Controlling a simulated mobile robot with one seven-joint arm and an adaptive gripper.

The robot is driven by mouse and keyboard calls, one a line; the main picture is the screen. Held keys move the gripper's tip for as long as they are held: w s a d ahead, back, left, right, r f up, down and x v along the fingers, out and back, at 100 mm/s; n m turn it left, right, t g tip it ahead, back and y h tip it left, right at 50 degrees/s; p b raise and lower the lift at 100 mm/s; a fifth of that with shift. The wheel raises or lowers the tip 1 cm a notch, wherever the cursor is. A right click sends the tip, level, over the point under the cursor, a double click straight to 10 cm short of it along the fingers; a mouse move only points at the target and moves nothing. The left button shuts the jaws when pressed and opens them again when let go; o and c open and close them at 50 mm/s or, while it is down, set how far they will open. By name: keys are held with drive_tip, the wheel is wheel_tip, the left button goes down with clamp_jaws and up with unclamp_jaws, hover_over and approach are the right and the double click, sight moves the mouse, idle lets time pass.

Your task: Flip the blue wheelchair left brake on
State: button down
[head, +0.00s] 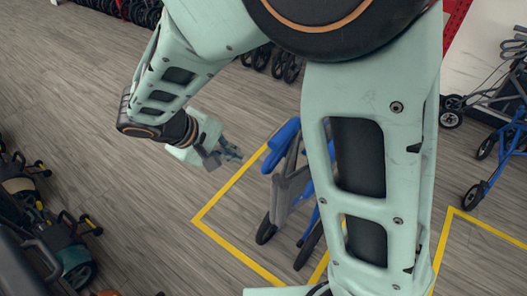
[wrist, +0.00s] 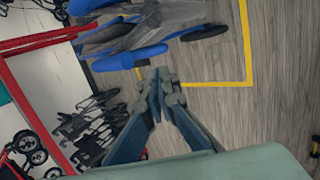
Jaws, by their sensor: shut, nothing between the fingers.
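The blue wheelchair (head: 285,185) stands inside a yellow floor outline in the head view, partly hidden behind my arm. I see its blue armrest, grey seat parts and dark wheels. My gripper (head: 233,155) is up and to the left of it, apart from the chair. In the wrist view the wheelchair (wrist: 130,58) lies across the upper part, and my gripper (wrist: 158,85) is shut and empty in front of it, pointing near its blue edge. I cannot make out the left brake lever in either view.
Scooters (head: 75,265) stand at the lower left. A blue rollator (head: 500,150) stands at the right. Folded wheelchairs (wrist: 95,125) and a red rack frame (wrist: 35,105) show in the wrist view. Wooden floor (head: 80,110) is clear left of the yellow outline (head: 215,200).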

sight(263, 167)
drive_tip(key=shift+a+r, duration=0.1)
idle(0.3)
drive_tip(key=x, duration=1.4)
drive_tip(key=shift+w, duration=0.1)
wheel_tip(263, 167, down, 9)
drive_tip(key=w+d+t+h+b, duration=0.1)
drive_tip(key=t+h+b, duration=0.1)
drive_tip(key=b, duration=1.9)
drive_tip(key=shift+r+t+h, duration=0.2)
drive_tip(key=shift+t+h, duration=0.1)
drive_tip(key=shift+t, duration=0.3)
drive_tip(key=shift+w, duration=0.1)
